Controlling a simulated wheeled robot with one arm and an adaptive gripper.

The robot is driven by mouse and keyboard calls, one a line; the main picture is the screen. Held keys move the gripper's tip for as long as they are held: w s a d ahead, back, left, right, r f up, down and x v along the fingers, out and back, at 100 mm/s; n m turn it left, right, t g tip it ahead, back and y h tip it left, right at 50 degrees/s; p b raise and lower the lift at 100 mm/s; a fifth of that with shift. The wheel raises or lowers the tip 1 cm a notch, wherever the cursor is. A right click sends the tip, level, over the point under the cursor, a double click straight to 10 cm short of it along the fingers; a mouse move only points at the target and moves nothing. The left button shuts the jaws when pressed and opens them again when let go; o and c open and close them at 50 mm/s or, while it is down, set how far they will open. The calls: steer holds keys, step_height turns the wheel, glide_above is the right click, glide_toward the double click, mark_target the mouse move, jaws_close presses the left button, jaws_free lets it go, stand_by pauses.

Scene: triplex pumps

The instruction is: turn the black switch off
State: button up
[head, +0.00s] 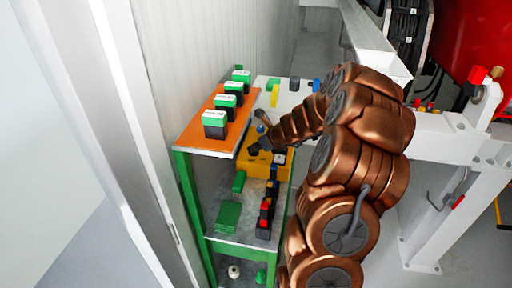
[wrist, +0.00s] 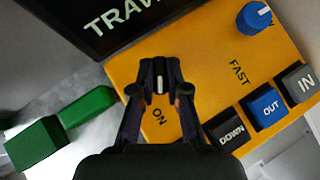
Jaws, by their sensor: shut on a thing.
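The black switch (wrist: 159,84) is on a yellow control panel (wrist: 205,65) in the wrist view, mostly hidden between my fingertips. A pale line shows on it, pointing roughly up and down the picture. The word "ON" is printed on the panel just below it. My gripper (wrist: 160,78) is shut on the switch. In the head view, my gripper (head: 262,142) reaches down over the yellow panel (head: 260,167), and the switch cannot be made out there.
A blue knob (wrist: 255,18) and a blue "OUT" button (wrist: 266,107) are on the panel, beside a black "DOWN" button (wrist: 226,131) and a grey "IN" button (wrist: 299,82). Green blocks (wrist: 88,106) lie left. An orange shelf (head: 205,138) with several green-topped items stands left of my arm.

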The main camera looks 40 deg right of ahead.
jaws_close()
steer(key=shift+a+m+h, duration=0.1)
steer(key=shift+m+h, duration=0.2)
steer(key=shift+m, duration=0.1)
steer(key=shift+a+r+m+h, duration=0.1)
steer(key=shift+m+h, duration=0.3)
steer(key=shift+m, duration=0.1)
steer(key=shift+m+h, duration=0.8)
steer(key=shift+m, duration=0.4)
steer(key=m+h+b, duration=0.2)
steer(key=b, duration=0.1)
steer(key=m+h+b, duration=0.1)
steer(key=b, duration=0.1)
steer(key=shift+w+a+f+m+g, duration=0.1)
steer(key=shift+a+f+m+g, duration=0.15)
steer(key=shift+m+g, duration=0.15)
steer(key=shift+d+r+m+g+h+b, duration=0.1)
steer(key=shift+r+m+g+h+b, duration=0.2)
steer(key=shift+m+b, duration=0.35)
steer(key=shift+f, duration=0.1)
steer(key=o, duration=0.7)
jaws_free()
steer(key=shift+c, duration=0.2)
